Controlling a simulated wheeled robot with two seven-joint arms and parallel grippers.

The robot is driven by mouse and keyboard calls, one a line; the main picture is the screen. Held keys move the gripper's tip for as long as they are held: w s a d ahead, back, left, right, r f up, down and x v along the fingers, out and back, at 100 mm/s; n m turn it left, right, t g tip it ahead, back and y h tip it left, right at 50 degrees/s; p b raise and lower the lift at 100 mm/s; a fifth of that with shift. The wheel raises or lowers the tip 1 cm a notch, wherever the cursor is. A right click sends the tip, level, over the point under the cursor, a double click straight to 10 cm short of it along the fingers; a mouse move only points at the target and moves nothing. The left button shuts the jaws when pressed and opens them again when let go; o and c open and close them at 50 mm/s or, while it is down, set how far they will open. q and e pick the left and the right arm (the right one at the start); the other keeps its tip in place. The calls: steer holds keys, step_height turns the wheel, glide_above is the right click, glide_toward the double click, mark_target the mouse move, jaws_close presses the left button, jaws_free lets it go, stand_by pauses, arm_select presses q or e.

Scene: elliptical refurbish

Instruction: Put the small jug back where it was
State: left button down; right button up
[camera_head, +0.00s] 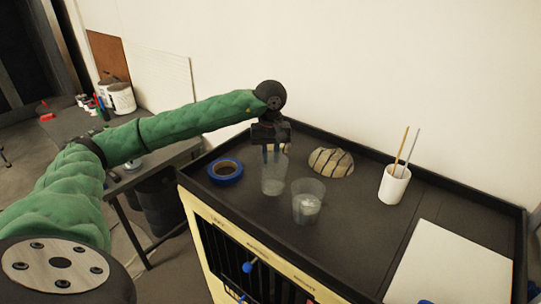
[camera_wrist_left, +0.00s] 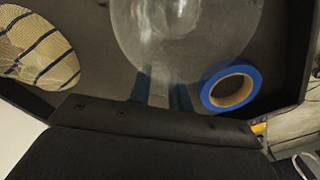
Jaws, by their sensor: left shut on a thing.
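A clear glass vessel (camera_head: 273,180), which looks like the small jug, is upright under my left gripper (camera_head: 270,152) on the black-topped cart (camera_head: 345,235). The gripper points down and is shut on the vessel's upper part. I cannot tell whether its base touches the cart top. In the left wrist view the glass (camera_wrist_left: 185,32) fills the top middle, with the blue fingertips (camera_wrist_left: 163,88) at its near edge. A second clear glass vessel (camera_head: 307,203) stands close beside it, to the right and nearer. My right gripper is not in view.
A blue tape roll (camera_head: 225,171) lies left of the held glass. A striped stone-like object (camera_head: 331,162) lies behind, partly right. A white cup with brushes (camera_head: 394,185) and a white sheet (camera_head: 450,265) are on the right. A raised rim (camera_head: 360,149) edges the cart.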

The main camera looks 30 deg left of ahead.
arm_select(q)
steer(key=shift+f, duration=0.6)
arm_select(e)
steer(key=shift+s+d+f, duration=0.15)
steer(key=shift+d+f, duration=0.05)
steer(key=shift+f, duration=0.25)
arm_select(q)
steer(key=shift+f, duration=0.1)
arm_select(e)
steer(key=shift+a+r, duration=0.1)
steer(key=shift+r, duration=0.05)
arm_select(q)
steer(key=c, duration=1.3)
jaws_free()
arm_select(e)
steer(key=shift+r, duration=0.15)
